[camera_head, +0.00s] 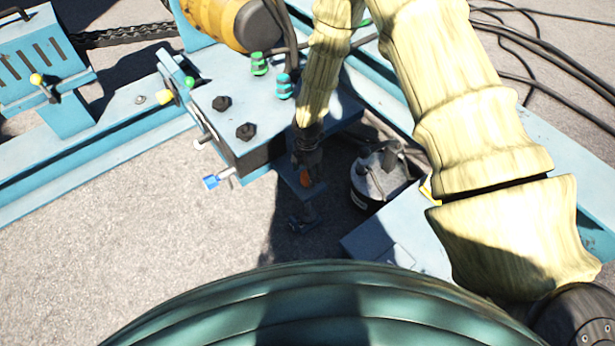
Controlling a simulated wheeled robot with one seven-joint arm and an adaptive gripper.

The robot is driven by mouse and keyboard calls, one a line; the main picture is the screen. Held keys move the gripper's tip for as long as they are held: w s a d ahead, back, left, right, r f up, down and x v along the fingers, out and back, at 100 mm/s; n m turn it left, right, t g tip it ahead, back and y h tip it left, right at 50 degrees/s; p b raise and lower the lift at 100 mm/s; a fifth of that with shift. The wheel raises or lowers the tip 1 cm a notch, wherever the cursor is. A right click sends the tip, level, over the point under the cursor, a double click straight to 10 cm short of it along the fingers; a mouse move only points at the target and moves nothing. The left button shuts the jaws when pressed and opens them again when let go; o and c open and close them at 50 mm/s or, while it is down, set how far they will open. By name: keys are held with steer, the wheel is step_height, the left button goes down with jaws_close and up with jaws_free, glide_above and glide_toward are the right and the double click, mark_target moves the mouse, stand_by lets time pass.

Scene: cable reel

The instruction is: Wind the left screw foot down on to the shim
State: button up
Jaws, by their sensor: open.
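My gripper (306,160) points down, dark against the shadow beside the blue machine block, with its jaws open. Just below its fingertips is a small orange part (305,179) at a narrow blue plate (293,184). It looks like the head of a screw foot, but I cannot be sure. A dark foot-like piece (303,216) shows under the plate, near the ground. Whether the fingers touch the orange part is not clear. I cannot make out the shim, or any gap under the foot, in the shadow.
The blue block (225,100) with black bolts and a blue-tipped lever (211,182) stands left of the gripper. A dark round canister (380,180) with hoses stands close on the right. A pale blue box (395,243) is in front of it. Open pavement (130,230) lies at left.

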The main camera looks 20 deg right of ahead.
steer(key=shift+f, duration=1.05)
steer(key=shift+c, duration=0.5)
steer(key=c, duration=0.9)
steer(key=shift+o, duration=0.2)
steer(key=shift+r, duration=0.1)
